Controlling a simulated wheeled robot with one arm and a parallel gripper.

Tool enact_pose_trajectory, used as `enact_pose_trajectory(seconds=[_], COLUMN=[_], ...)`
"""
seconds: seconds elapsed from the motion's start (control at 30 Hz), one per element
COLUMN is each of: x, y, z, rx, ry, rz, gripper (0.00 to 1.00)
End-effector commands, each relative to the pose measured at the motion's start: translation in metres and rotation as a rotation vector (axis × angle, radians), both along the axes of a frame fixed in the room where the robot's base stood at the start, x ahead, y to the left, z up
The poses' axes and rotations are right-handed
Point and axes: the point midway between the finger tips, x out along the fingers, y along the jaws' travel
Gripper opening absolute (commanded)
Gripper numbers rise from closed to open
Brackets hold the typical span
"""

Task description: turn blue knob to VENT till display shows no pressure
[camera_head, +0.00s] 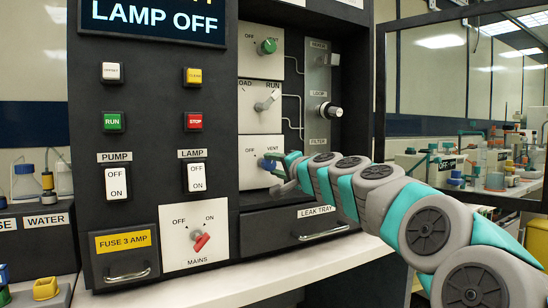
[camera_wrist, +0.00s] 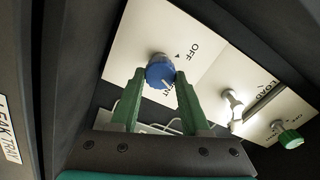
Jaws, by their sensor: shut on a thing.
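The blue knob (camera_wrist: 159,69) sits on a pale panel (camera_wrist: 131,43) marked OFF and VENT; the VENT lettering is partly hidden by a finger. My gripper (camera_wrist: 160,77) is shut on it, one green finger on each side. A white mark shows at the knob's lower right, towards VENT; its exact setting is hard to tell. In the head view the blue knob (camera_head: 266,163) shows just left of my gripper (camera_head: 283,165). The display (camera_head: 152,20) reads LAMP OFF; its upper line is cut off, so no pressure reading shows.
Above the blue knob are a LOAD/RUN knob (camera_head: 264,104) and a green knob (camera_head: 267,46). The leak tray drawer handle (camera_head: 323,232) is below my arm. A red MAINS switch (camera_head: 201,241) is lower left.

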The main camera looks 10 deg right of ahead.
Motion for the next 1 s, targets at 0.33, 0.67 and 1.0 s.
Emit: enact_pose_trajectory(seconds=[0.33, 0.67, 1.0], x=[0.0005, 0.0005, 0.0007], y=[0.0001, -0.0003, -0.0012], z=[0.0010, -0.0014, -0.0029], rx=[0.253, 0.376, 0.401], ry=[0.084, 0.124, 0.132], rz=[0.000, -0.001, -0.003], gripper=[0.00, 0.00, 0.00])
